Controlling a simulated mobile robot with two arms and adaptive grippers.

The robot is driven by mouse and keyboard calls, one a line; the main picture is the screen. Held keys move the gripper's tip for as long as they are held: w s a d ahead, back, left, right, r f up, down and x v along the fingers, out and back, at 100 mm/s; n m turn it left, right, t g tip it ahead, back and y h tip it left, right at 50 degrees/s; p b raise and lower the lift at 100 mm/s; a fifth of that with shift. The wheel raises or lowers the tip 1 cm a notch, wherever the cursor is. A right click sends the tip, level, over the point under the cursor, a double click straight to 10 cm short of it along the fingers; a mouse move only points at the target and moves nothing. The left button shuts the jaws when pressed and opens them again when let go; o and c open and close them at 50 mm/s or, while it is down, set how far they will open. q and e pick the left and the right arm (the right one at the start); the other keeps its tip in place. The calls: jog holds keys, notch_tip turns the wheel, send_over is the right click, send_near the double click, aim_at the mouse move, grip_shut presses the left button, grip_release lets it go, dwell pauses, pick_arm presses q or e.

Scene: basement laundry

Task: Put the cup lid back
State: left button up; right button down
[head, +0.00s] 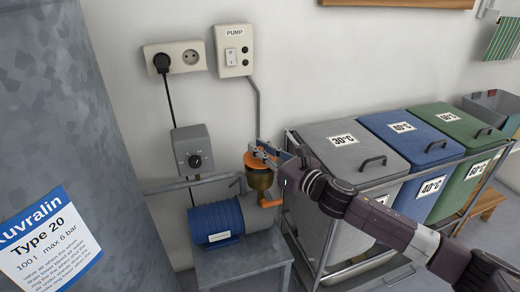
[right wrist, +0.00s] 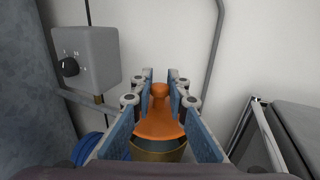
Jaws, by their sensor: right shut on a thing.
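The orange cup lid (head: 256,163) with a round knob is at the top of the brass-coloured cup (head: 261,180), which stands at the end of the blue pump. My right gripper (head: 264,152) is shut on the lid, coming from the right. In the right wrist view the lid (right wrist: 158,127) lies between the two blue-padded fingers, its knob toward their tips. The cup (right wrist: 157,151) shows just below the lid. I cannot tell whether the lid touches the rim all round. My left gripper is not in view.
The blue pump (head: 216,221) sits on a grey stand (head: 243,262). A grey dial box (head: 193,150) and a conduit (head: 255,100) are on the wall behind. Lidded laundry bins in a metal frame (head: 327,235) stand close on the right. A grey tank (head: 60,120) fills the left.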

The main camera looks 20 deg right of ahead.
jog(key=shift+f+b, duration=0.4)
jog(key=shift+f, duration=0.25)
jog(key=c, duration=1.9)
grip_release()
